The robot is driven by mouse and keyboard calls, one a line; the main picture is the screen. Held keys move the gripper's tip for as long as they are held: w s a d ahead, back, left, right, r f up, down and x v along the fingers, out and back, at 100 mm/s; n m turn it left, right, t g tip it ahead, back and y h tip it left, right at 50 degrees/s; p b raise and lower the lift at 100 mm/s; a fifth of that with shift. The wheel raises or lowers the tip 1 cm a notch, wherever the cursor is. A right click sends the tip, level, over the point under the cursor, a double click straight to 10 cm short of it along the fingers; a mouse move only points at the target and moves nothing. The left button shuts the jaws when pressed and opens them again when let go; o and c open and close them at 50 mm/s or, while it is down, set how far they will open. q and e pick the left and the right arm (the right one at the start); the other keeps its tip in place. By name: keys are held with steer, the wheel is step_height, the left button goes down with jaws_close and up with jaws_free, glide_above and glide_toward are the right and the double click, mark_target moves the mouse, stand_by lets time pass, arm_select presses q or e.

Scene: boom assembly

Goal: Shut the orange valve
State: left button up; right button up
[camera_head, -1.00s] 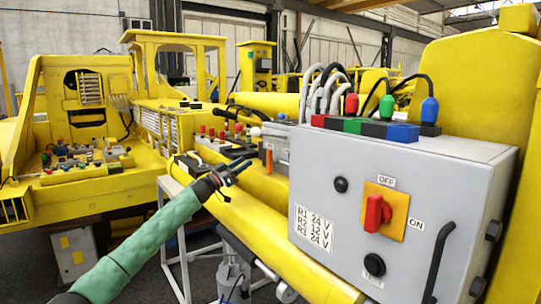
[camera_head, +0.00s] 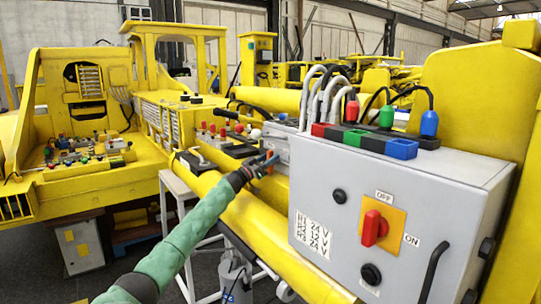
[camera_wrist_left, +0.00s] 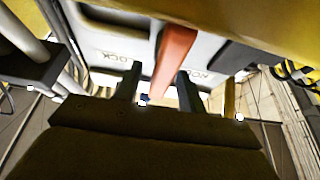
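The orange valve is a flat orange lever (camera_wrist_left: 175,55) that hangs from a light grey plate (camera_wrist_left: 115,38) in the left wrist view. In the head view only a bit of the orange lever (camera_head: 269,159) shows behind my gripper. My left gripper (camera_head: 263,165) is at the lever. In the left wrist view the left gripper's two dark fingers (camera_wrist_left: 156,86) stand apart, one on each side of the lever. A gap shows between the lever and each finger, so it is not clamped. My right gripper is not in view.
A grey control box (camera_head: 440,175) with a red switch (camera_head: 373,228) stands close on the right. A yellow boom (camera_head: 250,215) runs below my left arm. Red-knobbed levers (camera_head: 212,128) stand just behind the gripper. A white stand (camera_head: 165,225) is to the left.

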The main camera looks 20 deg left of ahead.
arm_select(q)
steer(key=shift+w+d, duration=0.2)
steer(key=shift+w, duration=0.15)
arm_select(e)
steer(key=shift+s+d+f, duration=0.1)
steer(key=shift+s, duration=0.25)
arm_select(q)
jaws_close()
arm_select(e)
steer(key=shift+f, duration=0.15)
